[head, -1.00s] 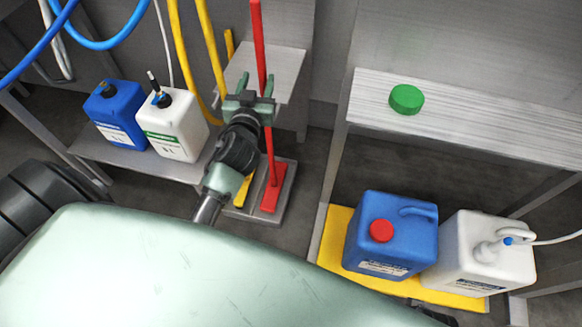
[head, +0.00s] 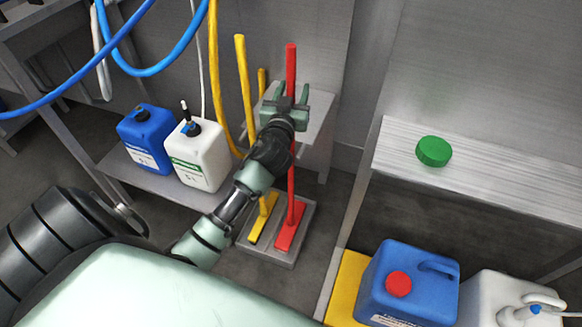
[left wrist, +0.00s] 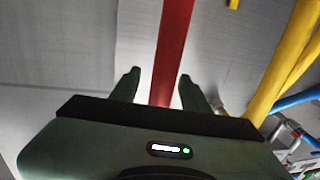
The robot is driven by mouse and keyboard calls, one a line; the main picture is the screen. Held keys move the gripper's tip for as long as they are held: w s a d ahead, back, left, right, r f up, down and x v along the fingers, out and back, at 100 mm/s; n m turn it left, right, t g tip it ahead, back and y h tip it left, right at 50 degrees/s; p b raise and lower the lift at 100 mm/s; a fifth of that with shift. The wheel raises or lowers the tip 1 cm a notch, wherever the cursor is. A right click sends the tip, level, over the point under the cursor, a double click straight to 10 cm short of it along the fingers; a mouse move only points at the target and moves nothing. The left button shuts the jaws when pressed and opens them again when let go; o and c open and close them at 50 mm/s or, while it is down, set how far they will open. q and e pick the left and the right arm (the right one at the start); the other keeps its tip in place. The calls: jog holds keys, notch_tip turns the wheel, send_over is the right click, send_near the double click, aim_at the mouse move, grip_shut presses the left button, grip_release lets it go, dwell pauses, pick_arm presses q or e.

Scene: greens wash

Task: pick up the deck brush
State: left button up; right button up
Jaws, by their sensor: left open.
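The red brush (head: 291,205) stands upright in a grey floor stand, its long handle rising past my gripper and its flat red head at the bottom. A yellow brush (head: 263,217) stands in the same stand to its left. My left gripper (head: 287,98) is open high on the red handle, below its top end. In the left wrist view, the red handle (left wrist: 172,55) runs between the two spread fingers (left wrist: 160,85), with a gap on each side. Whether it lies fully within their depth is hard to tell. My right gripper is not in view.
The grey stand (head: 267,252) is on the floor. A small grey shelf (head: 315,112) is behind the handle. Blue (head: 146,140) and white (head: 200,158) canisters sit on a low shelf at left. Hoses hang nearby. A steel bench (head: 480,172) with a green lid (head: 433,151) is at right.

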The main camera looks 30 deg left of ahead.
pick_arm(q)
grip_shut()
dwell(1.1)
jog(key=shift+r, duration=0.1)
